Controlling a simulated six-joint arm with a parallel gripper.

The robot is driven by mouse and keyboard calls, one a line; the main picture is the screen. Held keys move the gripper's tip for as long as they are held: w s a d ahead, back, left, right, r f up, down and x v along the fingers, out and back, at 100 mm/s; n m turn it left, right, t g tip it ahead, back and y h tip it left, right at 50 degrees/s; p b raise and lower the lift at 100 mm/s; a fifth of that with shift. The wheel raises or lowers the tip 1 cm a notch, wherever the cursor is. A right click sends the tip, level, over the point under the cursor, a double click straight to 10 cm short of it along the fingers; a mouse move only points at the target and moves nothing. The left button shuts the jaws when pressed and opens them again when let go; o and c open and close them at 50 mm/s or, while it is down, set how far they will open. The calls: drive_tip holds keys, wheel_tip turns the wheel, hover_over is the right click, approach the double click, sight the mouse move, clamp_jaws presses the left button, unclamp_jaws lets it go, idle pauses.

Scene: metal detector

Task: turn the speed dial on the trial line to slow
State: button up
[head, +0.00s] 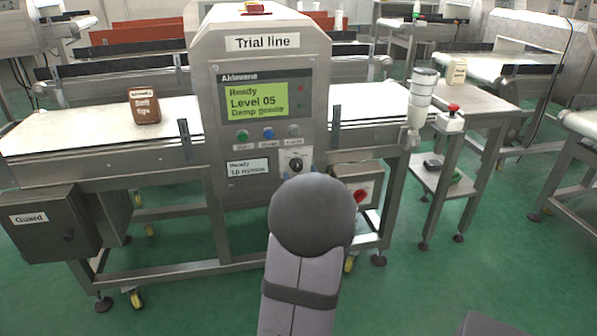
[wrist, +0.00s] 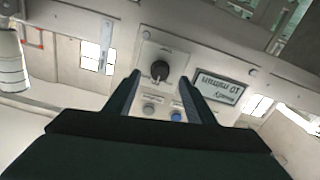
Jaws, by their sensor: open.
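The trial line is a grey metal detector housing (head: 262,62) with a "Trial line" sign, over a pale conveyor belt (head: 75,130). Its speed dial (head: 296,164) is a black knob on a light plate, low on the front panel, beside a small display (head: 248,168) that reads "Ready" and what looks like 10 m/min. In the wrist view the dial (wrist: 160,70) shows upside down, between and beyond the fingertips. My gripper (wrist: 162,85) is open and empty, apart from the dial.
Green, blue and grey buttons (head: 268,134) sit above the dial. A box with a red rotary switch (head: 361,195) is at its lower right. A brown pack (head: 145,105) stands on the belt. A red stop button (head: 453,108) is farther right.

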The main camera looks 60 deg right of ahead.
sight(297, 165)
drive_tip(key=shift+x, duration=2.1)
drive_tip(key=c, duration=1.1)
